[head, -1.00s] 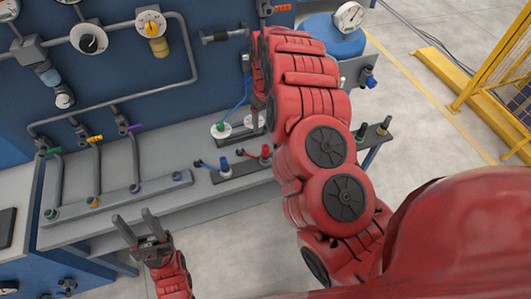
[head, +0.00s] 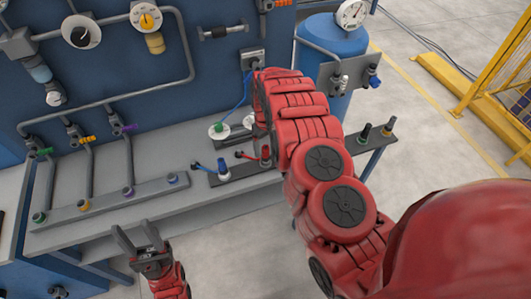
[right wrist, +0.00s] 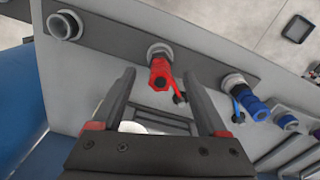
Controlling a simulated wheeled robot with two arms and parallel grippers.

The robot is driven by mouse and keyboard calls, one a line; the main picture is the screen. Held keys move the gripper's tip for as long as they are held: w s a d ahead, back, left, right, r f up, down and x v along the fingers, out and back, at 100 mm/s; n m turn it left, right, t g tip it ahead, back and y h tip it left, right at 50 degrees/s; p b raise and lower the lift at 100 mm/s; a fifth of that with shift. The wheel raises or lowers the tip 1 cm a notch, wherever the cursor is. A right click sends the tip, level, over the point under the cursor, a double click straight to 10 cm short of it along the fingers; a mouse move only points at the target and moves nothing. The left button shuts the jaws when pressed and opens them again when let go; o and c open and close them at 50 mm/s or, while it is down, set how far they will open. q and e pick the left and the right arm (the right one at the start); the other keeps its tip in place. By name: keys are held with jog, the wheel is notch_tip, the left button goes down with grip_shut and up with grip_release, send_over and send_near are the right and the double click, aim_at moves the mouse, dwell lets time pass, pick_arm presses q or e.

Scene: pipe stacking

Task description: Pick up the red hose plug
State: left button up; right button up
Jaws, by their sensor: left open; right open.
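The red hose plug (head: 265,153) sits on a dark mounting strip on the grey bench, with a short red lead and dark cap beside it. In the right wrist view the red plug (right wrist: 160,72) is in a round socket, ahead of and between my right gripper's fingers. My right gripper (right wrist: 161,80) is open and empty; no contact with the plug shows. In the head view its fingers are mostly hidden by my red arm. My left gripper (head: 132,236) is open and empty in front of the bench edge.
A blue plug (right wrist: 250,103) stands beside the red one. An empty socket (right wrist: 65,25) is on the other side. Grey pipes with coloured valves (head: 85,140) rise at the left. A blue tank (head: 335,50) with a gauge stands behind at the right.

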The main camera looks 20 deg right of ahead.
aim_at(266, 153)
notch_tip(266, 153, down, 3)
jog(key=shift+r+p, duration=0.15)
jog(key=shift+p, duration=0.5)
jog(key=shift+f, duration=0.65)
grip_shut()
dwell(0.5)
